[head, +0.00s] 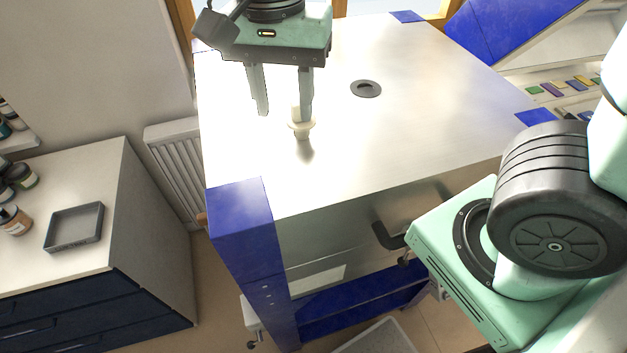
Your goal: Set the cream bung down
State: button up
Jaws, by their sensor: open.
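The cream bung (302,131) is at the left part of the kiln's metal lid, its narrow end down and its wider flange above. It looks upright, with a dark reflection or shadow just below it. My gripper (284,116) is above the lid, fingers pointing down and spread apart. Its right finger overlaps the bung's upper knob in the picture and hides part of it. The left finger is clear of the bung. I cannot tell whether the right finger touches it, or whether the bung's base rests on the lid.
A dark round port (366,88) is in the lid (420,120), right of the bung. The lid around it is bare. Blue corner pieces (240,197) edge the kiln. A dark handle (388,236) sticks out in front. A grey tray (75,228) and jars stand on the left counter.

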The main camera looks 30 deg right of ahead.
jog(key=s+a+f+n, duration=0.1)
jog(key=s+f+n, duration=0.6)
jog(key=n, duration=0.9)
jog(key=shift+s+y, duration=0.4)
jog(key=shift+s, duration=0.85)
